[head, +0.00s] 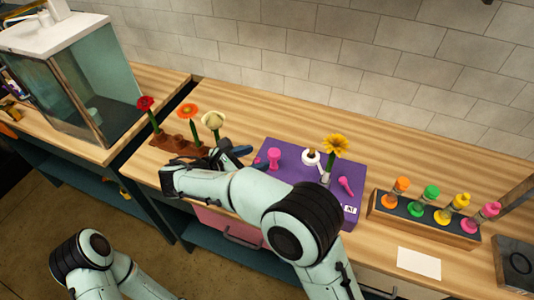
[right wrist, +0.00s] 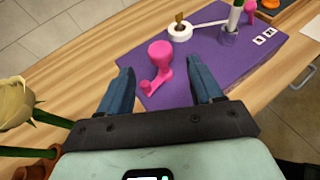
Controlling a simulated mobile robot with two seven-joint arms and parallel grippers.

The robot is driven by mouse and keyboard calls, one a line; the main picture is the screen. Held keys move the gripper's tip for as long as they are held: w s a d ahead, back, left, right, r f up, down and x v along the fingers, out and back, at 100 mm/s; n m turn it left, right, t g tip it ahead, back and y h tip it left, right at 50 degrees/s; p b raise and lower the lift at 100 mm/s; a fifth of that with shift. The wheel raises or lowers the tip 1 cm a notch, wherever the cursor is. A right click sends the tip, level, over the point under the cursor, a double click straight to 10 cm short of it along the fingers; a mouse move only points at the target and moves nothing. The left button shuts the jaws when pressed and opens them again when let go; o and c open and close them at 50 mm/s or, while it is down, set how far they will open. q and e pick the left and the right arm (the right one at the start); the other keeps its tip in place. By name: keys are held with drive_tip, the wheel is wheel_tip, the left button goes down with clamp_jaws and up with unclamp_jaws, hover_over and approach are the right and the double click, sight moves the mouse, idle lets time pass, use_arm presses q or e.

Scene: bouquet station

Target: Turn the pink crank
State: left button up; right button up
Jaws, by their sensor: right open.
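In the right wrist view the pink piece (right wrist: 160,56) appears between and beyond the finger tips. My right gripper (head: 237,150) is open and empty, just left of the piece in the head view, with a visible gap. The fingers (right wrist: 160,80) show wide apart in the wrist view.
Red, orange and cream flowers (head: 212,120) stand in a brown holder (head: 178,146) close to my right gripper. A rack (head: 422,213) of coloured pieces is at right.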

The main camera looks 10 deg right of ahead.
drive_tip(key=v, duration=0.5)
idle(1.0)
